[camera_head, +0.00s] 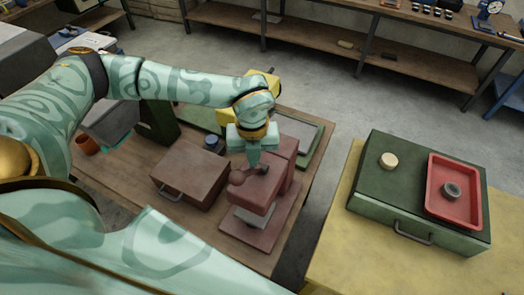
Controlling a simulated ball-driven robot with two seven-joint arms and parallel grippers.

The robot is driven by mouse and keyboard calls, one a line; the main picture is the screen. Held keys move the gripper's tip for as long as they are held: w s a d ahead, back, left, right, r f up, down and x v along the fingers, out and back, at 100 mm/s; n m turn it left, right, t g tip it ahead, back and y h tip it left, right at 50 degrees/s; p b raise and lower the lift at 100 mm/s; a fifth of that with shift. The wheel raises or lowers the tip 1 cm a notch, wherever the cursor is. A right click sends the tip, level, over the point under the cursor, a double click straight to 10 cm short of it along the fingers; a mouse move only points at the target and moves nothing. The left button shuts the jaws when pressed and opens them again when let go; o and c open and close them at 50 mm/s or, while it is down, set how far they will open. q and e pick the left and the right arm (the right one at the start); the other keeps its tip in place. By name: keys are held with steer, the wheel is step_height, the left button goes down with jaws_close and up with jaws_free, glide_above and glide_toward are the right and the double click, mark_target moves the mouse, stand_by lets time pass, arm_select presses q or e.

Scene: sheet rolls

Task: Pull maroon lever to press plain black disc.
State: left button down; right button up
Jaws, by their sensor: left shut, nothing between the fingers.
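A maroon press (270,190) stands on a maroon base plate (280,226) on the wooden table. A round maroon knob (236,177) shows at its left side, seemingly the lever's end. My left gripper (253,166) is shut and empty, pointing down at the top of the press beside the knob. I cannot tell whether it touches the lever. A grey block (250,218) shows under the press head; no black disc is visible there. A dark disc with a paler centre (452,190) lies in a red tray (435,205) at right. My right gripper is out of view.
A brown case (188,178) sits close left of the press, with a dark round object (212,143) behind it. A green case (365,205) on the yellow-topped table (330,255) bears the red tray and a cream disc (388,160). A gap separates the tables.

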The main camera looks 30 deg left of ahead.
arm_select(q)
steer(key=shift+s+f, duration=0.1)
steer(key=shift+s, duration=0.05)
steer(key=shift+w+d+b, duration=0.1)
steer(key=shift+w+b, duration=0.2)
steer(key=shift+w, duration=0.25)
steer(key=w+b, duration=0.1)
steer(key=w, duration=0.4)
steer(key=shift+b, duration=0.3)
steer(key=w+b, duration=0.2)
steer(key=w, duration=0.3)
step_height(320, 180, up, 10)
steer(key=w+p, duration=0.3)
steer(key=p, duration=0.4)
steer(key=shift+a, duration=0.4)
